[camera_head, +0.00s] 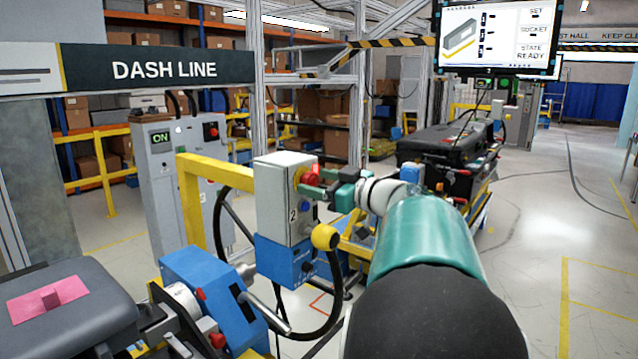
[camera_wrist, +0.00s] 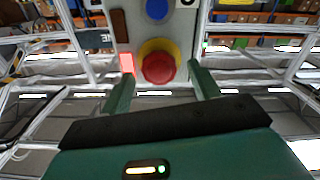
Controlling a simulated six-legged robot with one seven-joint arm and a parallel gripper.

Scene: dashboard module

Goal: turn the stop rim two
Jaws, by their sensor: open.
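A grey control box marked 2 (camera_head: 285,200) stands on a blue base. On its face is a red stop knob (camera_head: 309,177) with a yellow ring behind it. In the wrist view the red knob (camera_wrist: 158,68) and its yellow rim (camera_wrist: 157,46) are near the picture's centre. My gripper (camera_head: 328,184) is in front of the box face. In the wrist view my gripper (camera_wrist: 162,76) is open, with one green finger on each side of the knob. A gap shows between each finger and the knob. Contact cannot be told in the head view, where the fingers partly hide the box face.
A blue button (camera_wrist: 157,9) and a small glowing red square (camera_wrist: 127,63) are near the knob. A yellow ball-ended lever (camera_head: 325,237) is below my gripper, with a black cable looping beside it. A yellow post (camera_head: 190,205) stands left of the box.

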